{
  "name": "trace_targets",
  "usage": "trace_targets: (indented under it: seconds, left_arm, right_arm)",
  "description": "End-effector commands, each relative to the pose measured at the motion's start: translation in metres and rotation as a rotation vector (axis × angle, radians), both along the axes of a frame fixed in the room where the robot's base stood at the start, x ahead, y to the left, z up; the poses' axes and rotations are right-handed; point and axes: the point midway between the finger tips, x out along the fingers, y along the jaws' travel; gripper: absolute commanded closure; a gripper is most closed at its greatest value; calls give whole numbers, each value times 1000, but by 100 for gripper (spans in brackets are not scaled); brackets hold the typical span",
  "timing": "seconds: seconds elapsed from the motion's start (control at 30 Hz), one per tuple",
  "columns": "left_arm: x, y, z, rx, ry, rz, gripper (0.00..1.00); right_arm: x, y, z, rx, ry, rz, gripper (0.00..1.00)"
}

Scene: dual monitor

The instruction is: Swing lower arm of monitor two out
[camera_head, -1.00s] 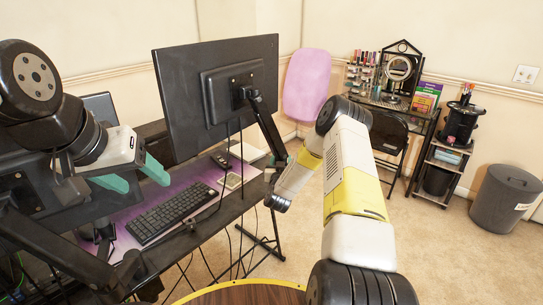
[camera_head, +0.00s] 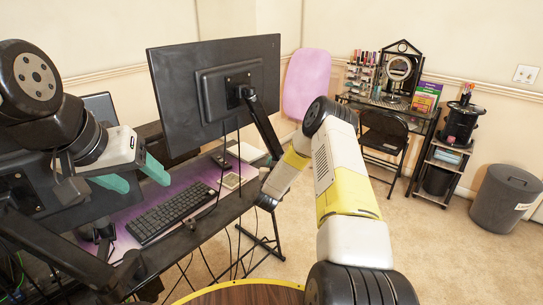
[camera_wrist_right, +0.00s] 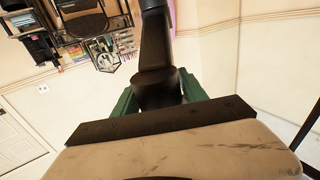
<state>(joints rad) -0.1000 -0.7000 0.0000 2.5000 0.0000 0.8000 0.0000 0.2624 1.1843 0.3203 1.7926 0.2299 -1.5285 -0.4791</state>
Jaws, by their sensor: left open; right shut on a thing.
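The right-hand monitor (camera_head: 222,95) stands over the desk with its dark back toward me. Its dark support arm (camera_head: 262,125) slopes down from the rear mount toward my right wrist. In the right wrist view, my right gripper (camera_wrist_right: 158,92) has its green fingers on both sides of a dark monitor arm piece (camera_wrist_right: 155,50) and is shut on it. In the head view, my right arm hides those fingers and the arm's lower end. My left gripper (camera_head: 142,180) is open and empty above the left part of the desk, apart from the keyboard.
The desk (camera_head: 215,222) holds a keyboard (camera_head: 172,212) on a purple mat. A second monitor (camera_head: 50,190) is partly hidden at left. Cables hang below the right monitor. Carpet (camera_head: 400,255) is clear at right, before a folding chair (camera_head: 385,135) and bin (camera_head: 505,198).

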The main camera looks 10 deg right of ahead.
Motion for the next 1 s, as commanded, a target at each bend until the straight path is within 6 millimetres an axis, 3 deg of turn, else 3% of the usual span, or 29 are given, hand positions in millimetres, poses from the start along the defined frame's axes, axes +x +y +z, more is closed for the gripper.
trace_targets:
  seconds: [0.03, 0.2, 0.5, 1.0]
  left_arm:
    - [0, 0, 0, 0, 0, 0, 36]
    - [0, 0, 0, 0, 0, 0, 36]
    - [0, 0, 0, 0, 0, 0, 36]
    - [0, 0, 0, 0, 0, 0, 36]
  right_arm:
    - [2, 13, 1, 4, -2, -6, 100]
    - [7, 25, 1, 5, -3, -121, 100]
    - [18, 42, 1, 5, -1, -119, 100]
    - [30, 51, 2, 5, -3, -121, 100]
